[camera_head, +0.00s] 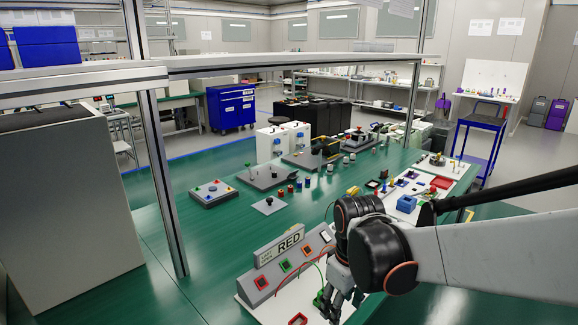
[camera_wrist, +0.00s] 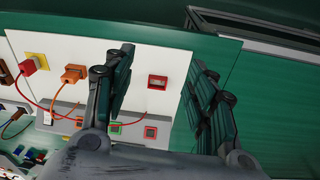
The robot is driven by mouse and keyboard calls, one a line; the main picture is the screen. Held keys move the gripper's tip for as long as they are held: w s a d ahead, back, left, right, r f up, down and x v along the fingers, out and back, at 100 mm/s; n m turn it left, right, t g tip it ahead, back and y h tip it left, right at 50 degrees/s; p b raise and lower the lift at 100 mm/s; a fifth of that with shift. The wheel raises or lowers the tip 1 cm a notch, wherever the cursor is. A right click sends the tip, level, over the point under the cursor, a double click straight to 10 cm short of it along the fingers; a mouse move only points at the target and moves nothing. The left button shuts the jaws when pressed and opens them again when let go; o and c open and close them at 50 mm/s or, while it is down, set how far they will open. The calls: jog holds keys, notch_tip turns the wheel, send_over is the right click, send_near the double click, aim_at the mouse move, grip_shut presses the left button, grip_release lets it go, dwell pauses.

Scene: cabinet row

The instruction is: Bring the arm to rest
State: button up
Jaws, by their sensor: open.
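My gripper (camera_head: 338,300) hangs at the end of my arm at the lower right, above the white board of a grey sloped console (camera_head: 283,262). In the wrist view my gripper (camera_wrist: 160,75) is open, with its two dark fingers wide apart and nothing seen between them. A red-framed square (camera_wrist: 157,82) on the white board (camera_wrist: 140,55) shows beyond the gap. Whether the fingertips touch the board I cannot tell.
An orange connector (camera_wrist: 73,74) and a red connector (camera_wrist: 29,66) sit left of the fingers. Metal posts (camera_head: 168,190) stand at left. Green tabletop (camera_head: 215,245) is clear left of the console.

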jog(key=s+d+r+m+t, duration=0.6)
jog(key=s+d+r+m, duration=0.1)
jog(key=s, duration=0.4)
jog(key=shift+s+d+r+m, duration=0.4)
jog(key=shift+d+r, duration=0.15)
jog(key=shift+d, duration=0.15)
